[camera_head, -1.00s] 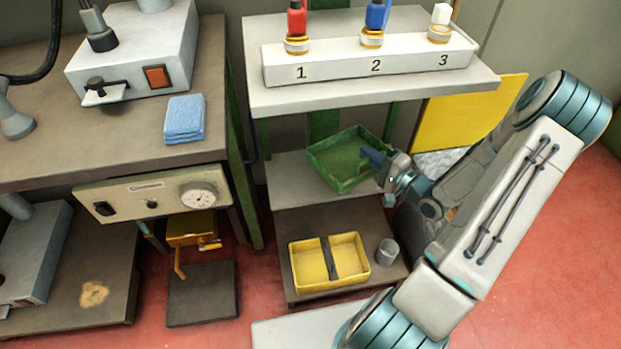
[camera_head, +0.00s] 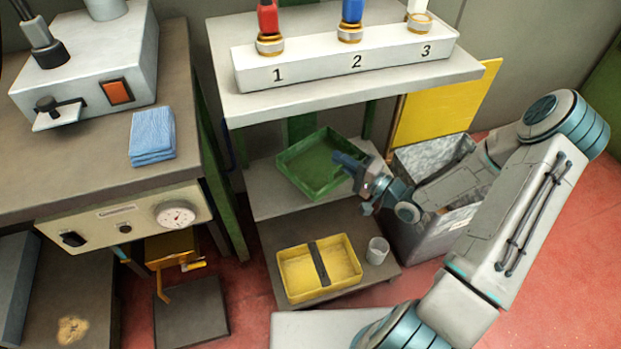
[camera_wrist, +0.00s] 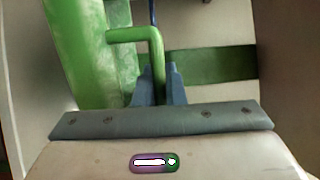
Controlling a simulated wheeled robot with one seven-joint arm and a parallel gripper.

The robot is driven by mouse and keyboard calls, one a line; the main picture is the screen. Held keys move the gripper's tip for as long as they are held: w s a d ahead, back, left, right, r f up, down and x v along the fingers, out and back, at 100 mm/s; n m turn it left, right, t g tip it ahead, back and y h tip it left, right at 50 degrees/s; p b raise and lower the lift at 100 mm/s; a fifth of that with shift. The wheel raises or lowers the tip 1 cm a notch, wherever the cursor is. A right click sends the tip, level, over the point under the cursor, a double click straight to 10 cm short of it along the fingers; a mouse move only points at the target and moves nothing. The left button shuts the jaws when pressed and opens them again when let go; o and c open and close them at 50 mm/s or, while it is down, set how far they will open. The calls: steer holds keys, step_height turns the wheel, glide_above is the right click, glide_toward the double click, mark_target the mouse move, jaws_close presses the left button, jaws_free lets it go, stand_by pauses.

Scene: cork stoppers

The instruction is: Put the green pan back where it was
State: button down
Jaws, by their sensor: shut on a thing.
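The green pan (camera_head: 308,178) is a shallow rectangular tray at the pale middle shelf (camera_head: 268,200) of the stand. It looks roughly level; I cannot tell whether its underside touches the shelf. My gripper (camera_head: 352,165) is at the pan's right side, its blue fingers closed on the pan's handle. In the wrist view, the bent green handle (camera_wrist: 156,48) runs down between the fingers (camera_wrist: 157,88), with the pan's wall (camera_wrist: 85,50) to the left. The fingers hide the handle's end.
The top shelf (camera_head: 350,92) overhangs the pan, bearing a white block (camera_head: 345,55) numbered 1 to 3. Below are a yellow divided tray (camera_head: 320,268) and a grey cup (camera_head: 377,250). A grey bin (camera_head: 425,235) stands right, under my arm. Bare shelf shows left of the pan.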

mark_target(310, 177)
steer(key=w+a+f+b, duration=0.1)
steer(key=a, duration=0.1)
steer(key=a+f, duration=0.2)
steer(key=a, duration=0.1)
steer(key=w+a+f+b, duration=0.1)
steer(key=a+f, duration=0.1)
steer(key=a, duration=0.1)
steer(key=shift+w+a+f+b, duration=0.15)
steer(key=shift+w+f+b, duration=0.05)
steer(key=shift+w+b, duration=0.15)
step_height(310, 177, down, 4)
steer(key=shift+f+b, duration=0.1)
steer(key=shift+b, duration=0.8)
steer(key=c, duration=1.5)
jaws_free()
